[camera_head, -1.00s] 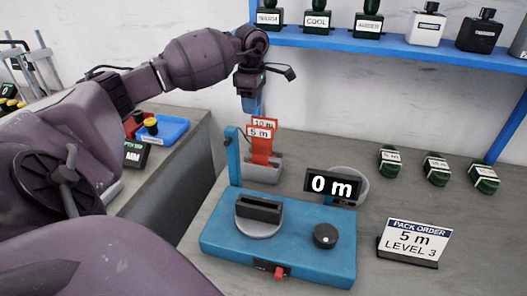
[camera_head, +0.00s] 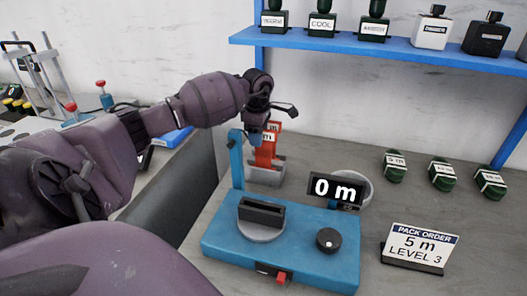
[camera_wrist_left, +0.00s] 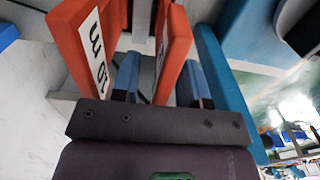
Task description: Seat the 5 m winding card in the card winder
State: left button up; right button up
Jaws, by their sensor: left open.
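Two red winding cards stand upright in a grey holder (camera_head: 266,175) behind the winder. The front one, the 5 m card (camera_head: 264,155), is partly hidden by my left gripper (camera_head: 256,138), which is down at the cards' tops. In the left wrist view, the 10 m card (camera_wrist_left: 92,45) is outside my open blue fingers (camera_wrist_left: 158,82). The other card (camera_wrist_left: 175,48), its label barely showing, stands between them; I cannot tell whether they touch it. The blue card winder (camera_head: 285,250) has an empty dark slotted holder (camera_head: 261,211) on its round plate. My right gripper is not in view.
The winder's blue post (camera_head: 235,160) rises close beside my left gripper. A display (camera_head: 336,188) reads 0 m. A pack order sign (camera_head: 417,245) reads 5 m, level 3. Several green labelled items stand at the right, below a blue shelf (camera_head: 400,50) with bottles.

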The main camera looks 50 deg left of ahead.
pick_arm(q)
grip_shut()
jog(key=shift+r, duration=0.1)
dwell(0.3)
